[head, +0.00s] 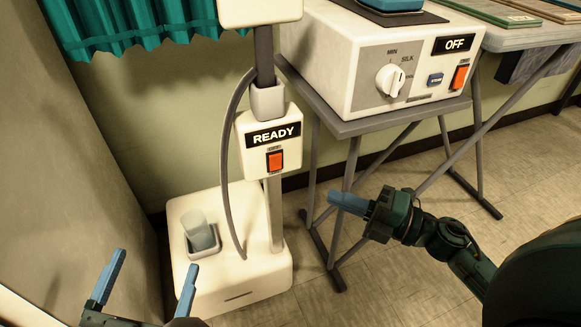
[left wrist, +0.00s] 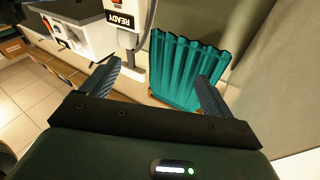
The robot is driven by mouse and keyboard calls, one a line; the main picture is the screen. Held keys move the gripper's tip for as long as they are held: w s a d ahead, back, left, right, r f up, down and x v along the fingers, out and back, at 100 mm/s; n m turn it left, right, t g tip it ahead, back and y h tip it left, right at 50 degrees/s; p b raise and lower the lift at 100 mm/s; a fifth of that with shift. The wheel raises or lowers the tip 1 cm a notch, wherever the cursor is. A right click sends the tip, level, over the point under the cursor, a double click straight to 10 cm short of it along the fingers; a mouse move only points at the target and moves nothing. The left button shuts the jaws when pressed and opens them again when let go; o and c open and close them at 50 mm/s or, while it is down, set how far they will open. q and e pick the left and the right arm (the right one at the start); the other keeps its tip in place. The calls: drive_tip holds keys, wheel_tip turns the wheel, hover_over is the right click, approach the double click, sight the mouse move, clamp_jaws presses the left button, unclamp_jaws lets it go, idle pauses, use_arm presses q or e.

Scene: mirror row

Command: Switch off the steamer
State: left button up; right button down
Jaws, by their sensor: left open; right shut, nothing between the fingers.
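The steamer (head: 233,262) is a white floor unit with a pole and a control box (head: 268,140). Its display reads READY, and an orange-red rocker switch (head: 275,161) sits below it. The READY display (left wrist: 121,20) also shows in the left wrist view. My left gripper (head: 146,283) is open and empty, low and left in the head view, apart from the steamer. In the left wrist view its fingers (left wrist: 160,82) are spread. My right gripper (head: 348,203) is shut and empty, right of the steamer and below the switch, touching nothing that I can see.
A white machine (head: 365,75) reading OFF, with a dial and its own orange-red switch (head: 460,77), stands on a grey folding table (head: 350,127). A clear cup (head: 197,229) stands on the steamer base. A hose curves beside the pole. A teal curtain (head: 100,50) hangs behind.

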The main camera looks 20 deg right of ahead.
sight(273, 160)
use_arm(q)
drive_tip(key=shift+w+d+r+b, duration=0.1)
drive_tip(key=shift+w+d+b, duration=0.05)
drive_tip(key=shift+b, duration=0.65)
use_arm(e)
drive_tip(key=shift+w+d+x, duration=0.3)
drive_tip(key=shift+w+x, duration=0.05)
drive_tip(key=shift+x, duration=1.6)
drive_tip(key=shift+w+d+x, duration=0.3)
drive_tip(key=shift+d+x, duration=0.05)
drive_tip(key=shift+x, duration=1.6)
drive_tip(key=shift+w+d+x, duration=0.3)
drive_tip(key=shift+w+x, duration=0.05)
drive_tip(key=shift+x, duration=1.6)
drive_tip(key=shift+r, duration=0.15)
drive_tip(key=shift+w+r+p, duration=0.1)
drive_tip(key=shift+r+p, duration=0.25)
drive_tip(key=shift+p, duration=0.6)
drive_tip(key=shift+f, duration=0.25)
use_arm(q)
drive_tip(key=shift+f, duration=0.2)
drive_tip(key=shift+s+a, duration=0.2)
